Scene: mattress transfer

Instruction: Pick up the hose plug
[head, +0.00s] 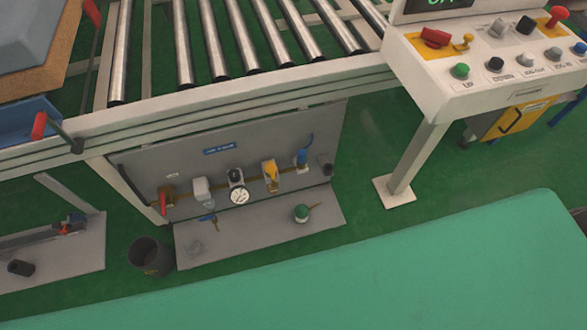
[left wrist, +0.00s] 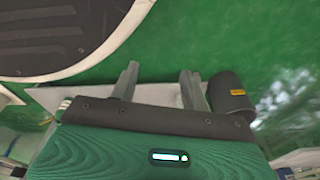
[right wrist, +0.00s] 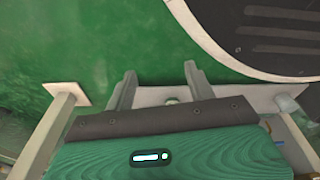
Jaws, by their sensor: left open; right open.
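Two small loose items are on the low grey shelf (head: 255,238): a blue and brass-coloured fitting (head: 208,219) at its left, and a round green-topped item (head: 302,213) at its right. I cannot tell for sure which is the hose plug. My left gripper (left wrist: 158,72) is open and empty, above the floor beside the shelf plate. My right gripper (right wrist: 160,70) is open and empty. The green-topped item shows small between and beyond its fingers in the right wrist view (right wrist: 172,100). Neither gripper shows in the head view.
A grey panel (head: 130,165) with valves and a gauge (head: 239,196) stands behind the shelf, under a roller conveyor (head: 240,40). A dark bin (head: 149,256) stands at the shelf's left; it is also in the left wrist view (left wrist: 230,95). A control console (head: 480,85) on a post is at right.

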